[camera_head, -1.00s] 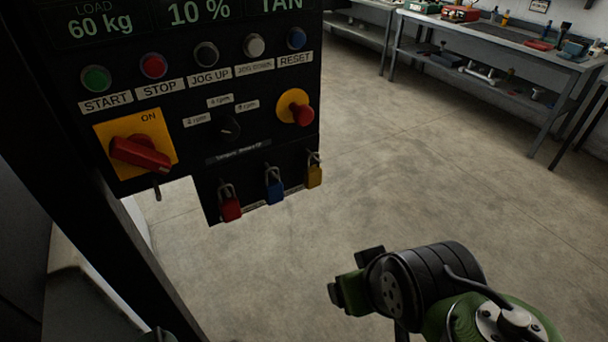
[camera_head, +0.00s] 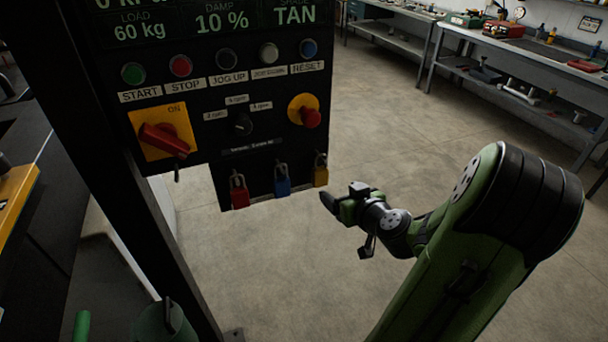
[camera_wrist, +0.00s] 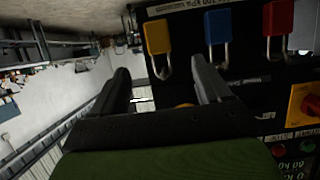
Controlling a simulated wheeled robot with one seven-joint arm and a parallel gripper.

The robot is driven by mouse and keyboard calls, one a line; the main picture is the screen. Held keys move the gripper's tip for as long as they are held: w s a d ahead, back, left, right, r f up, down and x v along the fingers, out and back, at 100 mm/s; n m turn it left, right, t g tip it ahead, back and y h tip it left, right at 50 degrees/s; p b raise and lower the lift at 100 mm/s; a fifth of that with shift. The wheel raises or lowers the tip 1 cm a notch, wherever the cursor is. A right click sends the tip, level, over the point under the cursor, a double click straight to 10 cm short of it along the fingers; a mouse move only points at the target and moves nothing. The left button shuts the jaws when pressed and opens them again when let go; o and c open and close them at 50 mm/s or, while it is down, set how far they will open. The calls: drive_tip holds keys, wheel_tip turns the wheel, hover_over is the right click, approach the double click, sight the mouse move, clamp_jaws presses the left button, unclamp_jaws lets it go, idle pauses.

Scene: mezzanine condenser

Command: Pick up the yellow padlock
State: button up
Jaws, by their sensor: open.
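The yellow padlock (camera_head: 320,176) hangs by its shackle at the lower right corner of the black control panel. It is the rightmost of three padlocks in the head view. My gripper (camera_head: 342,198) is just below and to the right of it, apart from it. In the wrist view the picture is turned over, and the yellow padlock (camera_wrist: 158,37) shows beyond the fingertips, above the gap between them. My gripper's two fingers (camera_wrist: 163,82) are spread with nothing between them.
A blue padlock (camera_head: 282,186) and a red padlock (camera_head: 239,196) hang close by on the left. A red emergency button (camera_head: 310,117) sticks out above the yellow padlock. Workbenches (camera_head: 520,52) stand far back right. Open floor (camera_head: 380,110) lies right of the panel.

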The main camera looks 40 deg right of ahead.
sight(322, 174)
drive_tip(key=p+x, duration=0.2)
drive_tip(key=x, duration=1.2)
drive_tip(key=shift+w+d+f, duration=0.2)
drive_tip(key=shift+f, duration=0.1)
drive_tip(key=shift+s+r, duration=0.1)
drive_tip(key=shift+s, duration=0.05)
drive_tip(key=shift+c, duration=0.6)
drive_tip(key=c, duration=1)
drive_tip(key=shift+r, duration=0.75)
drive_tip(key=s+a+b, duration=0.2)
drive_tip(key=s+b, duration=0.3)
drive_tip(key=s, duration=0.3)
drive_tip(key=s+a+b, duration=0.3)
drive_tip(key=s+b, duration=0.3)
drive_tip(key=s, duration=0.3)
